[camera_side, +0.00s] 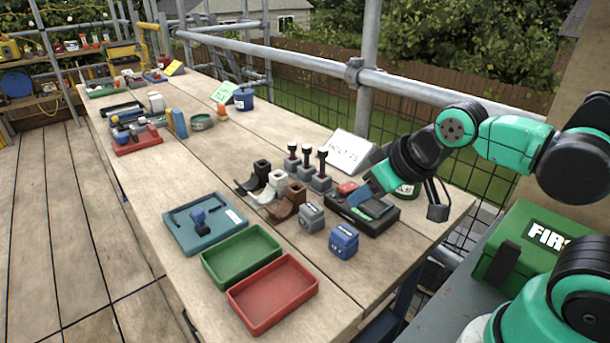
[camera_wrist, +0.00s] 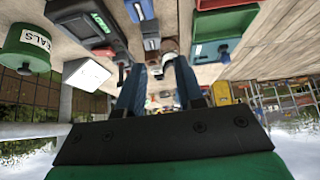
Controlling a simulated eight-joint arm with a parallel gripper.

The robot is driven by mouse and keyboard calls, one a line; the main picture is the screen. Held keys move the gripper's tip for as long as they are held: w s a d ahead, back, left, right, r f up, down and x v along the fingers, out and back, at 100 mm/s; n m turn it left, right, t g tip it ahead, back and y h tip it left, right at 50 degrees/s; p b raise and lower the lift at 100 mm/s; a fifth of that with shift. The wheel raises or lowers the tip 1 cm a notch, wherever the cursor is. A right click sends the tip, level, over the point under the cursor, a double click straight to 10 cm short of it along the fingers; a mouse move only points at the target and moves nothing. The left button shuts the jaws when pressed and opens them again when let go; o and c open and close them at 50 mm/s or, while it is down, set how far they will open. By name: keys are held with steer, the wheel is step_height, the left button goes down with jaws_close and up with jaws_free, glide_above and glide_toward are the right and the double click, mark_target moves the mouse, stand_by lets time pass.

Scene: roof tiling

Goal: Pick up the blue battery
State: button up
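The blue battery (camera_side: 343,241) stands upright on the bench, to the right of a similar grey battery (camera_side: 311,216) and in front of the black charger (camera_side: 378,222). In the wrist view the blue battery (camera_wrist: 139,10) is at the top edge, partly cut off, with the grey battery (camera_wrist: 151,38) just below it. My gripper (camera_side: 358,199) is above the charger, behind the blue battery and apart from it. In the wrist view my gripper (camera_wrist: 157,76) shows two blue fingers spread apart, with nothing held between them.
Red (camera_side: 273,312), green (camera_side: 242,274) and blue (camera_side: 178,232) trays lie left of the batteries. Brown, white and black curved pieces (camera_side: 287,203) and several black-topped upright items (camera_side: 322,170) stand behind. A white sign (camera_side: 349,151) and green can (camera_wrist: 28,46) are nearby.

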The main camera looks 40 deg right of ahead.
mark_target(347, 233)
steer(key=o, duration=0.8)
steer(key=shift+c, duration=0.2)
steer(key=w+f+g, duration=0.1)
steer(key=g, duration=0.1)
steer(key=w+d+f+g, duration=0.1)
steer(key=w+f, duration=0.1)
steer(key=shift+w+d+f+g, duration=0.15)
steer(key=shift+f+g, duration=0.05)
steer(key=shift+g, duration=0.2)
steer(key=f+g, duration=0.1)
steer(key=w+f+g, duration=0.1)
steer(key=f, duration=0.1)
steer(key=d+f+g, duration=0.1)
steer(key=f, duration=0.1)
steer(key=shift+w+f, duration=0.25)
steer(key=shift+d+f, duration=0.1)
steer(key=shift+f, duration=3.05)
